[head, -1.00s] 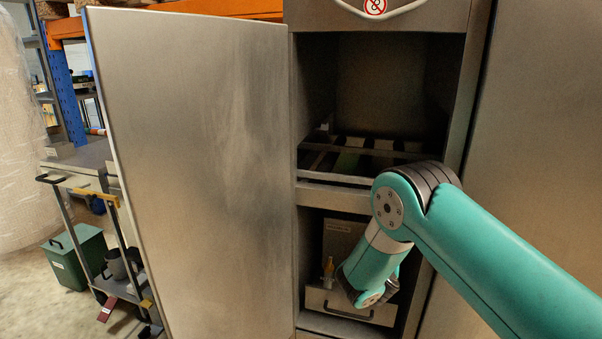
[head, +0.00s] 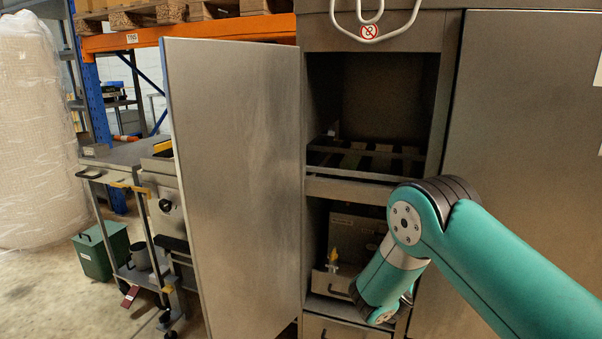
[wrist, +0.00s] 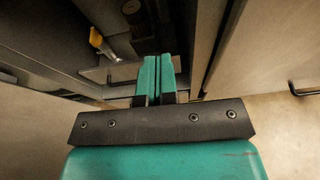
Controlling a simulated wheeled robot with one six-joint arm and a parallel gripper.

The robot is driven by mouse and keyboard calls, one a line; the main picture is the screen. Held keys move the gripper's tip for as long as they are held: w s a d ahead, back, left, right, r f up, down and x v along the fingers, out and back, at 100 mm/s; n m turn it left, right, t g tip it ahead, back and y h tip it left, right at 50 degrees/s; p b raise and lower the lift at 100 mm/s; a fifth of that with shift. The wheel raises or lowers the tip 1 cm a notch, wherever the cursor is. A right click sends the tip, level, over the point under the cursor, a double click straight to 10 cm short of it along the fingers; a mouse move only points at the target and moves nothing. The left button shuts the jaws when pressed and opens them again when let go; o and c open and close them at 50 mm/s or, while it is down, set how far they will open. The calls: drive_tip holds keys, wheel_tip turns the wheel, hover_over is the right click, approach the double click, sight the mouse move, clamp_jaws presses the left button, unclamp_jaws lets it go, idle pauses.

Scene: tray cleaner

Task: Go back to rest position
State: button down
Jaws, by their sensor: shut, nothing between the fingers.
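My gripper (wrist: 153,78) shows in the wrist view with its two teal fingers together and nothing between them. It points toward the lower compartment (head: 345,235) of the metal cabinet. In the head view my teal arm reaches in from the right and bends down in front of this compartment; the fingers are hidden there. The lower compartment holds a grey metal box (head: 330,284) and a yellow-handled tool (head: 333,258). The tool also shows in the wrist view (wrist: 100,42), left of the fingers and apart from them.
The cabinet door (head: 235,180) stands open to the left. The upper compartment (head: 375,105) has a slatted rack (head: 365,160). A closed panel (head: 520,120) is on the right. A trolley (head: 125,155), a green bin (head: 100,252) and a wrapped pallet load (head: 35,130) stand left, with clear floor before them.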

drive_tip(key=s+a+r+m+g+y, duration=0.2)
drive_tip(key=s+r+m+g, duration=0.2)
drive_tip(key=s+r+m, duration=0.4)
drive_tip(key=s+a+r+m+g+y, duration=0.2)
drive_tip(key=s+a+r+m+g, duration=0.1)
drive_tip(key=s+r+m, duration=0.5)
drive_tip(key=s+a+r+m+g+y, duration=0.1)
drive_tip(key=s+r+m+g+y, duration=0.15)
drive_tip(key=s, duration=0.65)
drive_tip(key=s+a+r+m+g+y, duration=0.1)
drive_tip(key=s+a+r+m+g, duration=0.15)
drive_tip(key=s, duration=0.55)
drive_tip(key=s+a+r+m+g+y, duration=0.1)
drive_tip(key=s+r+m, duration=0.3)
drive_tip(key=s, duration=0.5)
wheel_tip(320, 180, up, 19)
drive_tip(key=p, duration=1.9)
drive_tip(key=shift+w+d+f, duration=0.2)
drive_tip(key=shift+d, duration=0.05)
drive_tip(key=shift+d, duration=0.1)
